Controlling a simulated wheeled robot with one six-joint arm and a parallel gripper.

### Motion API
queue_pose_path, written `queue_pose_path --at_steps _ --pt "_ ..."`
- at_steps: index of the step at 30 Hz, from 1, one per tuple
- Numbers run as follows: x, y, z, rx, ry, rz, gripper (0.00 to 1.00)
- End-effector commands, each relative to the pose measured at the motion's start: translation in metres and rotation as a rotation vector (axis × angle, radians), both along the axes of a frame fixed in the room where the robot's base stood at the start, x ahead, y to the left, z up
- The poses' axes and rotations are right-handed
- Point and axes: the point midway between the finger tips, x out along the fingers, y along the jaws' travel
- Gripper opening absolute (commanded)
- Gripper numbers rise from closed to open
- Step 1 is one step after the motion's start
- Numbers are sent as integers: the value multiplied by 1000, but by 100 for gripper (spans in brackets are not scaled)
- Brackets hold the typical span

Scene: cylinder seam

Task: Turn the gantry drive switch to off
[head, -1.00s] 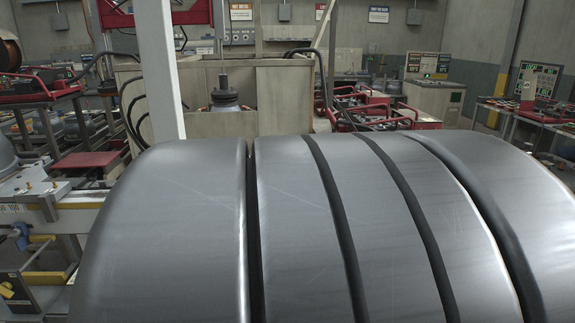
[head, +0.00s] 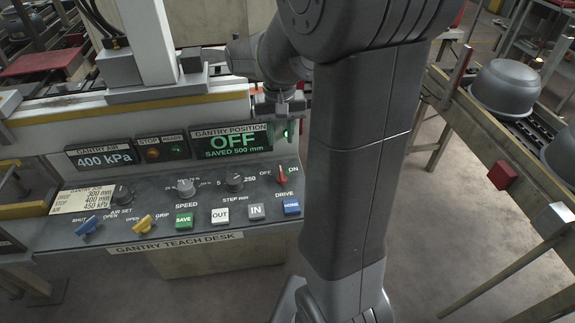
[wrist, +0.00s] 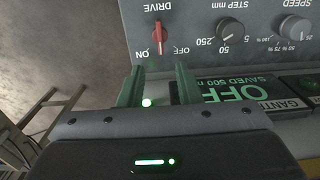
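The gantry drive switch (head: 282,175) is a small red lever at the right end of the teach desk, with OFF on its left and ON on its right in the head view. In the head view my gripper (head: 288,128) is above and behind the switch, partly hidden by my arm. The gantry position display (head: 232,142) reads OFF, SAVED 500 mm.
The desk carries a step knob (head: 234,182), a speed knob (head: 186,188), a green SAVE button (head: 184,220), a blue HOME button (head: 291,206) and yellow and blue toggles. A conveyor (head: 500,150) with metal pots stands at right. Floor between is clear.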

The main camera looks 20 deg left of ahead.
Motion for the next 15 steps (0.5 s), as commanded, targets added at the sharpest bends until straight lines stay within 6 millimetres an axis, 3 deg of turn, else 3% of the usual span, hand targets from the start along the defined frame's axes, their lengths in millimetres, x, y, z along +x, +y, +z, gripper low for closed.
queue_pose_path --at_steps 15 --pt "0 -1 -103 -3 3 -1 31"
